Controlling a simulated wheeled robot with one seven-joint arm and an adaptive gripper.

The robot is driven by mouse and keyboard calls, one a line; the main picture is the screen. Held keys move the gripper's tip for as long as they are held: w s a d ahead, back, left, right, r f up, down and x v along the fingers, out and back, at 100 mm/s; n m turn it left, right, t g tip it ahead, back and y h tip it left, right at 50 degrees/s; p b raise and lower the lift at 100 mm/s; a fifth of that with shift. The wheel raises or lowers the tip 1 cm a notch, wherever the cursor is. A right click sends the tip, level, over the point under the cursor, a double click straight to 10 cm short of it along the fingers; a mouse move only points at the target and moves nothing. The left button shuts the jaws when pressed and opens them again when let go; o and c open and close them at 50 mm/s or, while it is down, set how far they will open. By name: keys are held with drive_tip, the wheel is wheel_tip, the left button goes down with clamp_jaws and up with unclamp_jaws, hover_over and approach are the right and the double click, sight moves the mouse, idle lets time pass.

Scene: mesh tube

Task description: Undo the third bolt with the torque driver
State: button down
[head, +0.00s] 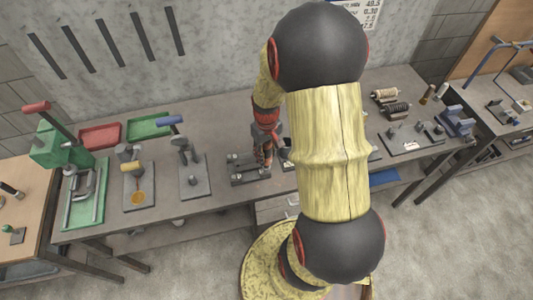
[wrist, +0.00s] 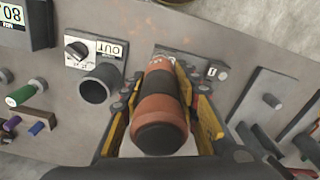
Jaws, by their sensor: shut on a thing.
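My gripper (wrist: 165,92) is shut around the torque driver (wrist: 160,105), an orange-brown cylinder with a black end, in the wrist view. The yellow fingers press on both its sides. In the head view my gripper (head: 267,136) is over the bench above a dark plate (head: 248,181) with small raised parts, and the driver (head: 267,155) points down towards it. The driver's lower tip and whatever it meets are hidden. I cannot tell which bolt is under it, nor whether it touches one.
The grey bench (head: 221,152) also carries a green press (head: 85,190), red (head: 100,135) and green (head: 148,127) trays, and tool stands to the left. My arm hides the middle right. Wrist view shows a black cylinder (wrist: 98,84) and a label reading OUT (wrist: 110,48) near the driver.

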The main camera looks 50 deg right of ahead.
drive_tip(key=shift+s+a, duration=0.15)
idle(0.3)
wheel_tip(320, 180, up, 6)
drive_tip(key=p, duration=0.4)
drive_tip(key=shift+w+p, duration=0.2)
drive_tip(key=shift+p, duration=0.1)
